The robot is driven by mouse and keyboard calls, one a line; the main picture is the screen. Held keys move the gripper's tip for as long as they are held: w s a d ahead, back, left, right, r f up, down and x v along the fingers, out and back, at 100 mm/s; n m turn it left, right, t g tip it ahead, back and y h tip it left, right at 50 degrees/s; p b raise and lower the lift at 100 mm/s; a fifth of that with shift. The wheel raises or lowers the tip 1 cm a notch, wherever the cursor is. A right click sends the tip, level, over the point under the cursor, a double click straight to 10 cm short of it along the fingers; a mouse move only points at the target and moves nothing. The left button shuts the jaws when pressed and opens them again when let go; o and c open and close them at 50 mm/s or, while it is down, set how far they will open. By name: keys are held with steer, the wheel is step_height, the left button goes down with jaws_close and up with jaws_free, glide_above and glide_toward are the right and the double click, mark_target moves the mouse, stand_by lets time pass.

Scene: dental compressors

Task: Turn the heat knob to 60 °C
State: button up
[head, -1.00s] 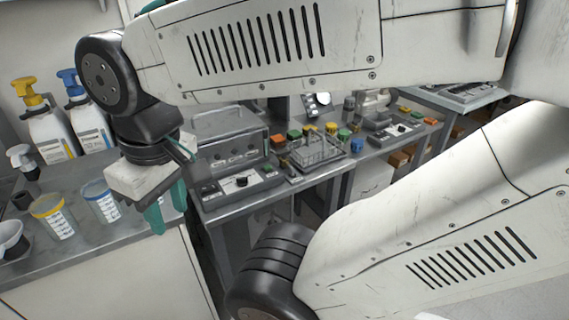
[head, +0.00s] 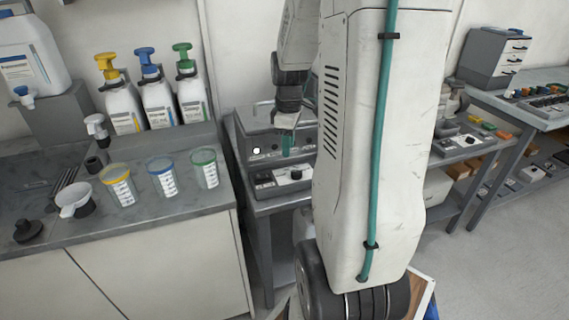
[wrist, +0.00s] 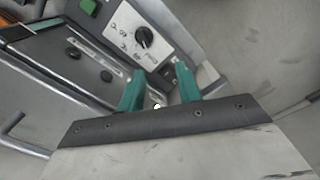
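The heat knob (wrist: 145,37) is a round black knob with a light pointer mark on a white marked plate; the marks are too small to read. In the head view a dark knob (head: 296,174) shows on the control panel (head: 268,191) of the grey bench unit. My gripper (wrist: 158,70) has two teal fingers set apart, with nothing seen between them. The knob lies beyond the fingertips, apart from them. In the head view my gripper (head: 287,146) hangs above the panel, partly hidden by my arm.
A grey metal box (head: 262,140) stands behind the panel. Left on the counter stand a yellow-rimmed cup (head: 119,186), other cups and pump bottles.

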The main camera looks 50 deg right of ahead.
mark_target(297, 171)
steer(key=d+f, duration=0.3)
steer(key=shift+s+d+f, duration=0.1)
steer(key=shift+s+d, duration=0.2)
steer(key=shift+n, duration=0.3)
step_height(297, 171, down, 7)
steer(key=shift+f, duration=0.1)
jaws_close()
